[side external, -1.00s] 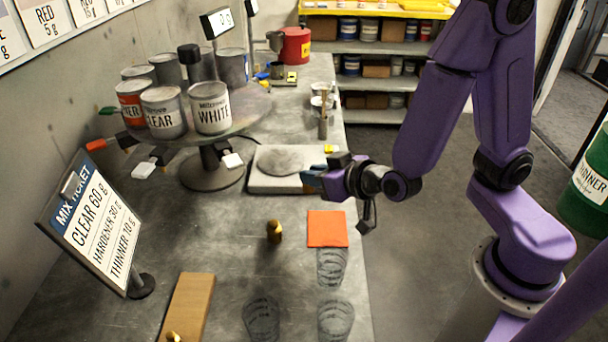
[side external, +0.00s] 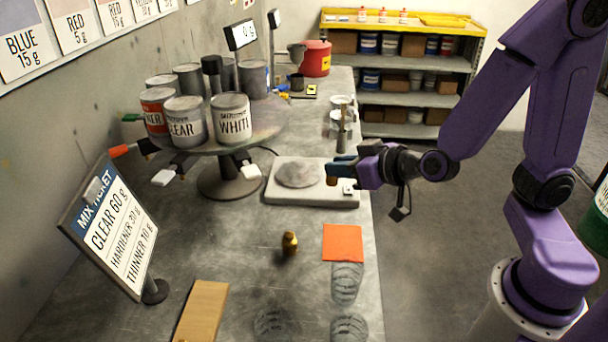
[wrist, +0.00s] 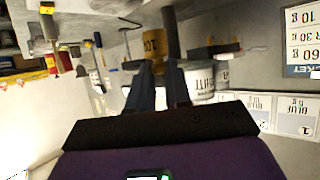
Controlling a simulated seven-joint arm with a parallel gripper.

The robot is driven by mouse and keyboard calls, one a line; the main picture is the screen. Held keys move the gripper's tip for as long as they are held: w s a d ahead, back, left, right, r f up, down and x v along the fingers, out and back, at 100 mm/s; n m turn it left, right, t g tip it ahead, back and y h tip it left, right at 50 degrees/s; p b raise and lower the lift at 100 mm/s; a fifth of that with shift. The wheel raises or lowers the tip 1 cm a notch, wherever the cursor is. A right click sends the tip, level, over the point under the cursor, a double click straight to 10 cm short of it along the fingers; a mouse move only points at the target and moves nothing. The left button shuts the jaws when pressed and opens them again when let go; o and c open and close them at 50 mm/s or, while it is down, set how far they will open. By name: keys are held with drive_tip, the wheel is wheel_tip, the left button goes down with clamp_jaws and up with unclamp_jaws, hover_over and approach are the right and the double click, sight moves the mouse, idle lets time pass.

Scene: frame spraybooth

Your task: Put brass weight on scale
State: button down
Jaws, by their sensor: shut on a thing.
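A brass weight with dark markings (wrist: 153,48) is between the fingertips of my gripper (wrist: 157,70) in the wrist view. In the side view my gripper (side external: 343,172) is shut on it, just over the right part of the scale, and the fingers mostly hide it. The scale (side external: 280,196) is a pale, flat box with a round grey pan (side external: 298,174). The pan is bare, to the left of my fingertips. Another small brass weight (side external: 290,243) stands upright on the bench in front of the scale.
An orange square (side external: 343,243) and dark ring marks lie on the bench. A turntable (side external: 262,130) with several cans stands behind left of the scale. A mix ticket stand (side external: 110,230) and wooden block (side external: 203,308) are at front left. Cups (side external: 340,122) stand behind my gripper.

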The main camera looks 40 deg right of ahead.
drive_tip(key=w+d+r+n+y, duration=0.2)
drive_tip(key=w+d, duration=0.2)
drive_tip(key=d, duration=0.2)
hover_over(309, 176)
drive_tip(key=f, duration=0.9)
drive_tip(key=shift+s+d+f, duration=0.1)
drive_tip(key=shift+s, duration=0.15)
drive_tip(key=shift+w+f, duration=0.15)
drive_tip(key=shift+f, duration=0.8)
drive_tip(key=shift+w+f, duration=0.15)
drive_tip(key=shift+f, duration=0.75)
drive_tip(key=shift+f, duration=0.15)
drive_tip(key=c, duration=1.1)
unclamp_jaws()
drive_tip(key=shift+o, duration=0.2)
